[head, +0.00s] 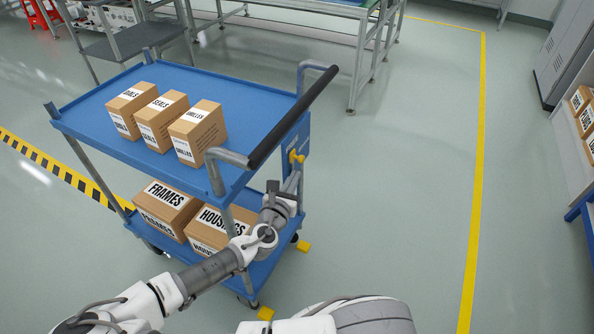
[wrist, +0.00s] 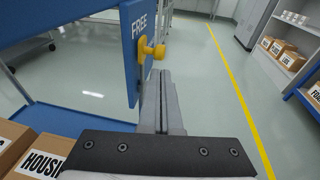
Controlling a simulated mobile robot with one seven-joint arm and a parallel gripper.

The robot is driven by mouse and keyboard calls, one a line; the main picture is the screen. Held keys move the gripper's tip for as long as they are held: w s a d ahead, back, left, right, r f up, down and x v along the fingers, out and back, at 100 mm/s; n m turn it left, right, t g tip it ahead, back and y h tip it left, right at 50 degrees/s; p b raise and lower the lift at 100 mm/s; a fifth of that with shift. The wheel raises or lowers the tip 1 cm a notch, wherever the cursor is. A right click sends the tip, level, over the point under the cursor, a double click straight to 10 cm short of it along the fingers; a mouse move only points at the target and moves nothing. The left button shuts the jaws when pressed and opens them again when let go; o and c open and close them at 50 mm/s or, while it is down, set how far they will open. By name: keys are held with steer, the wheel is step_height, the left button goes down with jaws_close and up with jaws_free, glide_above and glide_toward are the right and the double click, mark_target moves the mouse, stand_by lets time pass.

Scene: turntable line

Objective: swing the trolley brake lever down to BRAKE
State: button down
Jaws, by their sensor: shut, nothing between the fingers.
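The yellow brake lever (head: 297,157) is on a blue panel (head: 289,170) at the handle end of the blue trolley (head: 250,117). In the wrist view the lever (wrist: 154,50) has a round knob pointing right, near the word FREE on the panel (wrist: 130,35). The word BRAKE is not visible. My gripper (head: 294,178) is shut and empty, just below the lever in the head view. In the wrist view its fingertips (wrist: 161,74) are close to the knob's lower right; I cannot tell whether they touch.
The black push handle (head: 293,117) is above my gripper. Boxes stand on the trolley's top, and FRAMES (head: 167,206) and HOUSINGS (head: 212,228) boxes on its lower shelf. Floor right of the trolley is clear up to the yellow line (head: 478,160). Shelving with boxes (head: 580,110) stands far right.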

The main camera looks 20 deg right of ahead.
steer(key=shift+w+d+r, duration=0.2)
steer(key=shift+w+d, duration=0.7)
steer(key=shift+w, duration=0.1)
steer(key=shift+w+r+p, duration=0.1)
steer(key=shift+r+p, duration=0.1)
steer(key=shift+p, duration=0.1)
steer(key=shift+d, duration=0.2)
